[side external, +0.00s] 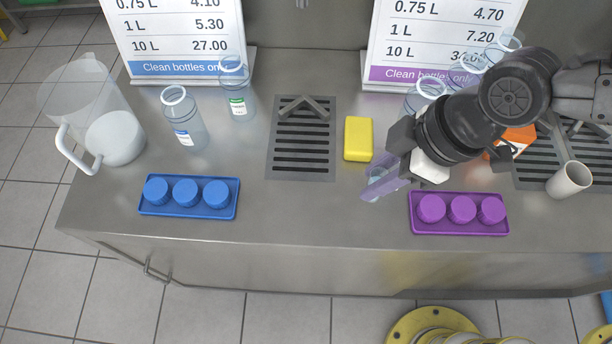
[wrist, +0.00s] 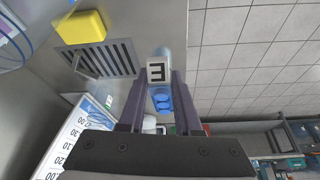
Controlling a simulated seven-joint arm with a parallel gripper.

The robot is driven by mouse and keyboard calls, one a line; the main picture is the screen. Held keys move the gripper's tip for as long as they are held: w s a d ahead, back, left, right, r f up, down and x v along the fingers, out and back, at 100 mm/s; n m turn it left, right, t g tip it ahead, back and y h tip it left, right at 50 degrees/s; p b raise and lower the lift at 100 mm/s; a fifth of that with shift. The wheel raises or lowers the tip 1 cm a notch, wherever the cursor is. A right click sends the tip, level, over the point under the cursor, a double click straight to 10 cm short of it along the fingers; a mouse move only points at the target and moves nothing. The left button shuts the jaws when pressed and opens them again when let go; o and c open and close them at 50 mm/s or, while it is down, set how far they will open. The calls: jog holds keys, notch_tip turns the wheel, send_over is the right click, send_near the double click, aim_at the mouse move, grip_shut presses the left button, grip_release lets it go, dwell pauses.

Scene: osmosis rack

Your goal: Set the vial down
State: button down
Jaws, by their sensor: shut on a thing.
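The vial (side external: 377,183) is small and clear and sits between the translucent purple fingers of my gripper (side external: 382,182) in the side view. My gripper is shut on it. The spot is in front of the yellow sponge and left of the purple cap tray. In the wrist view the vial (wrist: 158,72) shows a white label with a dark mark, between the two fingers of my gripper (wrist: 160,88). I cannot tell whether its base touches the steel counter (side external: 300,210).
A yellow sponge (side external: 358,139) lies behind the vial, beside a drain grate (side external: 303,150). The purple tray (side external: 460,230) stands close on the right. A blue tray (side external: 188,213), clear bottles (side external: 186,122) and a jug (side external: 65,110) stand left. Bare counter lies left of my gripper.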

jog(key=w+a+f, duration=0.2)
jog(key=a, duration=0.1)
jog(key=w+a+f, duration=0.2)
jog(key=a+f, duration=0.1)
jog(key=w+a+f, duration=0.2)
jog(key=a+f, duration=0.1)
jog(key=a, duration=0.1)
jog(key=shift+w+f, duration=0.2)
jog(key=shift+f, duration=0.05)
jog(key=shift+w+a+f, duration=0.1)
jog(key=shift+f, duration=1.65)
jog(key=shift+f, duration=0.15)
jog(key=c, duration=0.6)
grip_release()
